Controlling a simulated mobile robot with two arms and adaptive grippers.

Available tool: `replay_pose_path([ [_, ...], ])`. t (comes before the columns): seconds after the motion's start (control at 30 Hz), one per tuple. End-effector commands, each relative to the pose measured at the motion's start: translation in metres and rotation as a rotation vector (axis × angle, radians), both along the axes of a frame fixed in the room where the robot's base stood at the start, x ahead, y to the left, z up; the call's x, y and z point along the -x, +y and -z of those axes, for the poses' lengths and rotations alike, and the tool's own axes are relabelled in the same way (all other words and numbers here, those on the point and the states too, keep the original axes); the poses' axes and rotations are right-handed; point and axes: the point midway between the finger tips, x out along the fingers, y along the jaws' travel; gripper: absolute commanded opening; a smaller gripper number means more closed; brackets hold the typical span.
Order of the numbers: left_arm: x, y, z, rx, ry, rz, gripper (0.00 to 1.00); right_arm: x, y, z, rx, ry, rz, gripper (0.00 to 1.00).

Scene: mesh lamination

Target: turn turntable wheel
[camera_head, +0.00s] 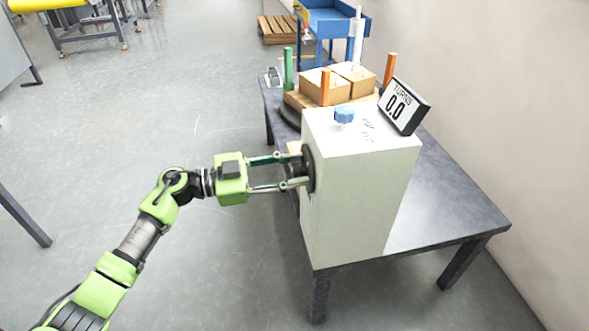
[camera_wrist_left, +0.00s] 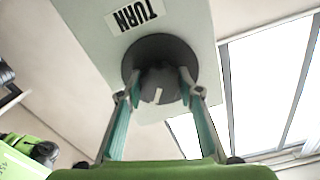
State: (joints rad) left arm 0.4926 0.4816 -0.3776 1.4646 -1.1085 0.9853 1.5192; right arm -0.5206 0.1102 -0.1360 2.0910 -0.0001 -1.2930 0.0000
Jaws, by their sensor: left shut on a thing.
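The dark round wheel (camera_wrist_left: 131,60) is mounted on the side of a pale box (camera_head: 360,185) and has a central knob (camera_wrist_left: 158,84) with a white mark. A "TURN" label (camera_wrist_left: 134,14) is on the box face beside it. In the head view the wheel (camera_head: 308,168) shows edge-on at the box's left side. My left gripper (camera_head: 303,168) reaches it from the left and is shut on the knob, one finger on each side, as the left wrist view (camera_wrist_left: 160,90) shows. The turntable (camera_head: 291,115) is mostly hidden behind the box. My right gripper is not in view.
A display (camera_head: 403,106) reading "TURNS 0.0" and a blue knob (camera_head: 344,115) sit on the box top. Behind are cardboard boxes (camera_head: 325,86) on a wooden pallet between green and orange posts. The dark table (camera_head: 455,205) has bare room at right; a blue cart (camera_head: 335,22) stands behind.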

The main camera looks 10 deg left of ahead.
Motion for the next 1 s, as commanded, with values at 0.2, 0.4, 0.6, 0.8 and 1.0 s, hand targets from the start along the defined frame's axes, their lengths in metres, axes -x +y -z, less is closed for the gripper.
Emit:
replay_pose_path([
  [0.2, 0.000, 0.000, 0.000, -0.019, -0.051, -0.001, 0.12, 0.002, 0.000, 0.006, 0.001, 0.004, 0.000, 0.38],
  [0.4, 0.000, 0.001, 0.000, -0.058, -0.166, -0.001, 0.12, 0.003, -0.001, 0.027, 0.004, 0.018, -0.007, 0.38],
  [0.6, 0.000, 0.000, 0.000, -0.104, -0.312, -0.001, 0.12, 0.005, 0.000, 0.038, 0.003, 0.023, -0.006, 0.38],
  [0.8, 0.000, 0.001, 0.000, -0.146, -0.442, 0.000, 0.12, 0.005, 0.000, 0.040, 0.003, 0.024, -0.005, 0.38],
  [1.0, 0.001, 0.000, 0.001, -0.174, -0.532, 0.000, 0.12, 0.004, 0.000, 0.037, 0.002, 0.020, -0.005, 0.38],
])
